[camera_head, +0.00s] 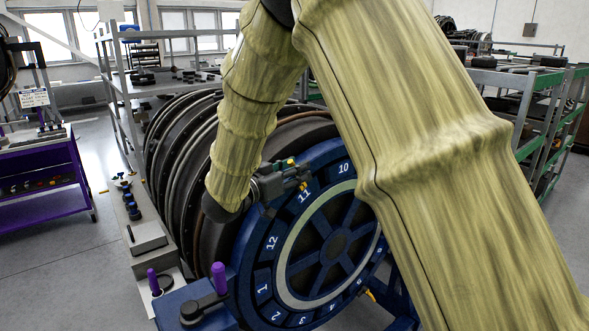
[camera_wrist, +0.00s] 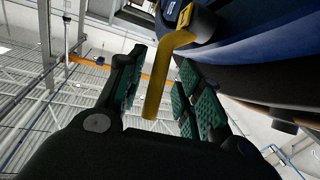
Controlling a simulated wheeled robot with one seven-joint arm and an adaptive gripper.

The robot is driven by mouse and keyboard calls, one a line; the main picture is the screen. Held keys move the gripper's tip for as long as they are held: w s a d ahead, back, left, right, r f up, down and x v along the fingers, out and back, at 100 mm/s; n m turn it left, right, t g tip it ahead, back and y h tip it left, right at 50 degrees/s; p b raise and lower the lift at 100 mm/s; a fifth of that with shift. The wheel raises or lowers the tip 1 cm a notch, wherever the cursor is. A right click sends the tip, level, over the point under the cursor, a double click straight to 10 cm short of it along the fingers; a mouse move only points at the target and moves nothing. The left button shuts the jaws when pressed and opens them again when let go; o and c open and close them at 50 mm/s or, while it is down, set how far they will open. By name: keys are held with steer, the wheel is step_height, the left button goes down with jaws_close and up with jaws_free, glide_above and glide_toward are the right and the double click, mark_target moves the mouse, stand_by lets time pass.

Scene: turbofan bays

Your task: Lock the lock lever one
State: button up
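A yellow bent lever (camera_wrist: 157,88) hangs from a blue fitting in the wrist view. My gripper (camera_wrist: 161,62) is open, with its green-padded fingers on either side of the lever. I see gaps on both sides and no clear contact. In the head view my gripper (camera_head: 297,172) is at the upper rim of the blue numbered wheel (camera_head: 270,243), near number 11. A small bit of yellow shows by the fingers there. Another yellow lever (camera_head: 370,295) shows low on the wheel's right side. No label tells which lever is number one.
A purple-handled crank (camera_head: 219,280) stands at the wheel's lower left, with a second purple handle (camera_head: 153,283) beside it. A dark ringed engine body (camera_head: 180,150) lies behind the wheel. A purple cart (camera_head: 40,180) stands left, with open floor between. Shelving (camera_head: 540,110) is at right.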

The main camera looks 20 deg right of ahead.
steer(key=shift+s+r, duration=0.2)
steer(key=shift+s, duration=0.05)
steer(key=shift+w, duration=0.1)
jaws_close()
steer(key=y+p, duration=0.1)
steer(key=p, duration=0.1)
steer(key=d+r+g+y+p, duration=0.1)
steer(key=p, duration=0.1)
steer(key=shift+w+d+r, duration=0.1)
steer(key=shift+w+d, duration=0.15)
steer(key=w+d+f+m+g+y+p, duration=0.1)
steer(key=d+g+y+p, duration=0.4)
steer(key=y, duration=0.7)
steer(key=shift+w+d+f+m+p, duration=0.4)
steer(key=shift+w+d+f+p, duration=0.4)
steer(key=shift+d+f+p, duration=0.3)
steer(key=shift+d+g+y, duration=0.1)
steer(key=shift+g+y, duration=0.2)
jaws_free()
